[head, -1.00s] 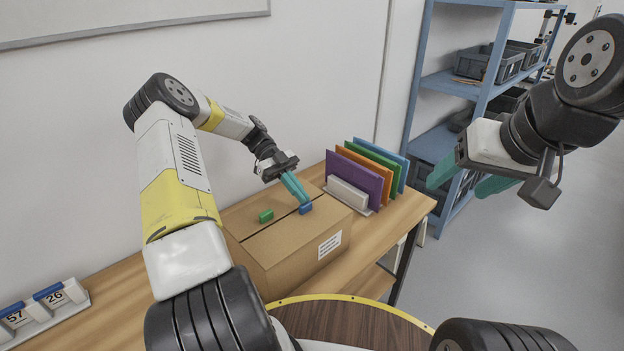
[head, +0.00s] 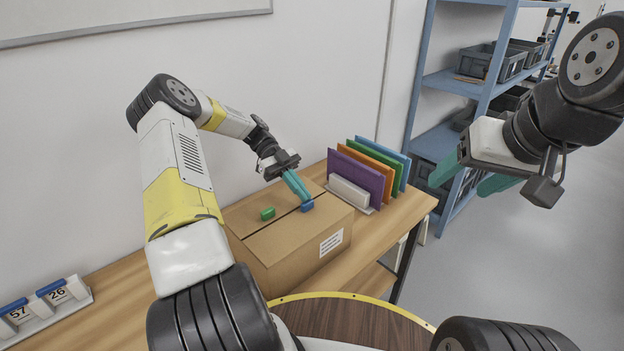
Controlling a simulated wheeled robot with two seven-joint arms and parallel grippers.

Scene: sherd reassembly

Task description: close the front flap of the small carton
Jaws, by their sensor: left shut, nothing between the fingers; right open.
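The small carton (head: 275,261) is a brown cardboard box on the wooden table, with a white label on its right-hand side. Its top flaps lie flat or nearly so, with a dark seam between them. My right gripper (head: 478,170) is open and empty, in the air to the right, away from the carton.
A rack with purple, orange, green and blue panels (head: 361,180) stands right of the carton. A number display (head: 45,306) lies at the table's left end. Blue shelves (head: 440,82) with grey bins stand at the back right. The wall is close behind the table.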

